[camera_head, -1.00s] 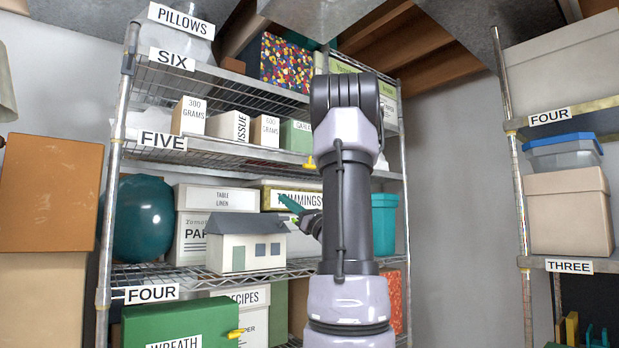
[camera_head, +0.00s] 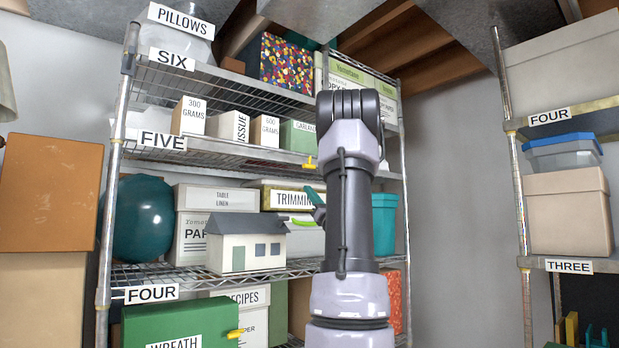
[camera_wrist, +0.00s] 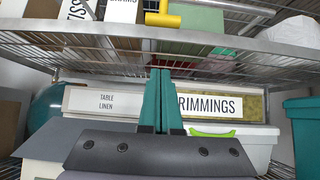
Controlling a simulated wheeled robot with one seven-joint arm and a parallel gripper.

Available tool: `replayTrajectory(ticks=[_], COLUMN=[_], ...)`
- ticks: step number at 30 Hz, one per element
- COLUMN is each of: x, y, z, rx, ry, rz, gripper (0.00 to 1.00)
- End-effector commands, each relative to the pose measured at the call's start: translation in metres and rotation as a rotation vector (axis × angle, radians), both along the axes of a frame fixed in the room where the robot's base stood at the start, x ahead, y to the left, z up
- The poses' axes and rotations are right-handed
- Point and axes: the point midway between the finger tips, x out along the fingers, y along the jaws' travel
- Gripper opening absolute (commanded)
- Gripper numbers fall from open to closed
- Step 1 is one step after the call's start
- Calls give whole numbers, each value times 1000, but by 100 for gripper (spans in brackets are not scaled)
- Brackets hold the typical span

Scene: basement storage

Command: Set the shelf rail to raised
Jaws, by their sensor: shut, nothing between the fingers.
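The wire shelf labelled FIVE (camera_head: 250,156) spans the metal rack, with a metal front edge. A small yellow handle (camera_head: 309,163) hangs at that edge, right of its middle. In the wrist view the handle (camera_wrist: 163,19) is a yellow cylinder at the top centre. My gripper (camera_head: 311,190) has teal fingers and is partly hidden behind my arm. In the wrist view my gripper (camera_wrist: 160,71) is shut and empty. Its tips point up, below the yellow handle and apart from it in the picture. No raised or lowered marking shows.
A model house (camera_head: 246,243) and a teal ball (camera_head: 143,219) stand on the shelf labelled FOUR. The TRIMMINGS box (camera_wrist: 227,105) and TABLE LINEN box (camera_wrist: 105,102) are behind my fingers. Another yellow handle (camera_head: 235,333) shows lower down. A second rack is at the right.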

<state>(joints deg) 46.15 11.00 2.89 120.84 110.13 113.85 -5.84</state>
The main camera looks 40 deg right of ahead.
Motion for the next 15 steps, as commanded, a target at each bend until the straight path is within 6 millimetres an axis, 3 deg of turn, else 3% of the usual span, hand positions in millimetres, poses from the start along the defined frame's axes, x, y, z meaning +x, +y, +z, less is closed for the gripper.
replayTrajectory(ticks=[7,15], x=[40,10], y=[2,0], z=[37,53], rx=[-2,0], ry=[-2,-1], rz=[1,-1], gripper=[0,0])
